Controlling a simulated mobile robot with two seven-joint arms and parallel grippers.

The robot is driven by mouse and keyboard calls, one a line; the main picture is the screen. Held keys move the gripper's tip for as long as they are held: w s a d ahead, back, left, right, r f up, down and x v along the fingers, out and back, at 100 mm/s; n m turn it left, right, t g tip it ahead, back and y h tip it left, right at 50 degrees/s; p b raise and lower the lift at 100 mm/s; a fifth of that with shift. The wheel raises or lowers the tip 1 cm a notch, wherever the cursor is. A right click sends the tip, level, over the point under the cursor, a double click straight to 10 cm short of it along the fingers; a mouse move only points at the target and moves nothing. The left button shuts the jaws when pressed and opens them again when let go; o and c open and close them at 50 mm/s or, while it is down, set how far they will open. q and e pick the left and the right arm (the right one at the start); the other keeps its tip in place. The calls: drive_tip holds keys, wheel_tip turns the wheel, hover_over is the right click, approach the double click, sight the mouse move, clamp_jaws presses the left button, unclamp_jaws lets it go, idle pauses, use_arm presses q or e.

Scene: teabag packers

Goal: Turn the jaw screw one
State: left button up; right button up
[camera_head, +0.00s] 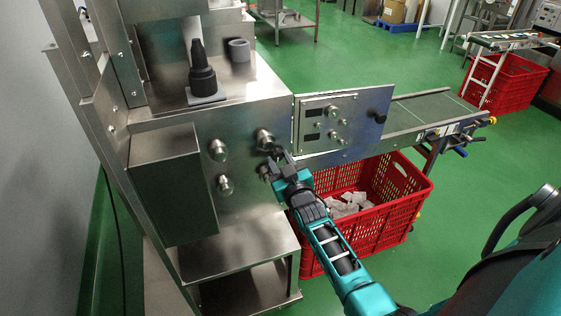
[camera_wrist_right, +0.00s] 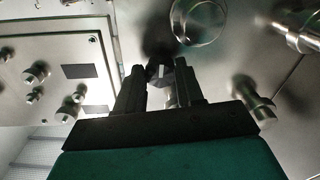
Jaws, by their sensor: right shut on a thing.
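The steel machine front (camera_head: 240,170) faces me in the head view, with several round metal knobs such as one at the upper right (camera_head: 264,137). My right gripper (camera_head: 277,159) is up against this front, just below and right of that knob. In the right wrist view its two dark fingers stand either side of a small dark faceted piece, which I take as the jaw screw (camera_wrist_right: 161,72). The gripper is shut on it. Its far end is lost in shadow, and its turn angle cannot be told. My left gripper is not in view.
A panel with small knobs (camera_head: 311,113) sits just right of my gripper. A red crate (camera_head: 385,215) with white packets stands below, near my right forearm. A conveyor (camera_head: 430,110) runs off to the right. A dark nozzle-like part (camera_head: 202,75) stands on the machine top.

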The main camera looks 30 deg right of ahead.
drive_tip(key=o, duration=1)
drive_tip(key=shift+o, duration=0.2)
drive_tip(key=p+v, duration=0.1)
drive_tip(key=v, duration=0.6)
drive_tip(key=shift+s, duration=0.25)
